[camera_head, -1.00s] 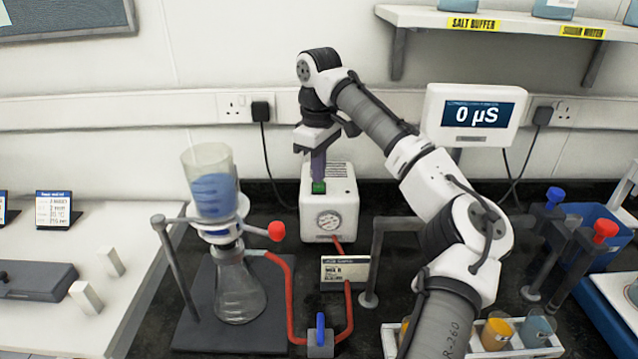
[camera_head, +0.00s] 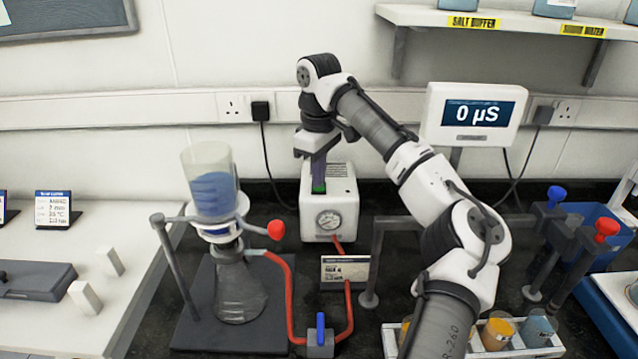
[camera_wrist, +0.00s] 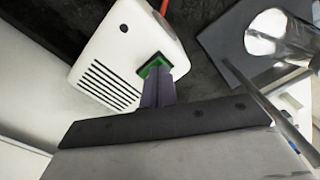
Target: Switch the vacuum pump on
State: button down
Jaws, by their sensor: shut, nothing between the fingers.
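The vacuum pump (camera_head: 340,215) is a white box with a round gauge on its front, standing at the back of the dark bench. It also shows in the wrist view (camera_wrist: 120,50), with vent slots and a green switch (camera_wrist: 155,66) in a dark frame on its top. My gripper (camera_head: 318,185) is shut and empty, pointing down at the switch. In the wrist view its fingertips (camera_wrist: 158,78) are at the green switch and partly cover it; I cannot tell whether they press it.
A funnel with blue liquid (camera_head: 212,190) sits over a glass flask (camera_head: 240,290) left of the pump. A red hose (camera_head: 290,290) runs to a blue-handled valve (camera_head: 320,335). A meter (camera_head: 470,115) reading 0 µS stands at the right.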

jog(key=shift+f, duration=0.45)
jog(key=shift+r, duration=0.15)
notch_tip(320, 180, up, 5)
jog(key=p, duration=0.5)
jog(key=shift+r+p, duration=0.7)
jog(key=shift+r, duration=0.2)
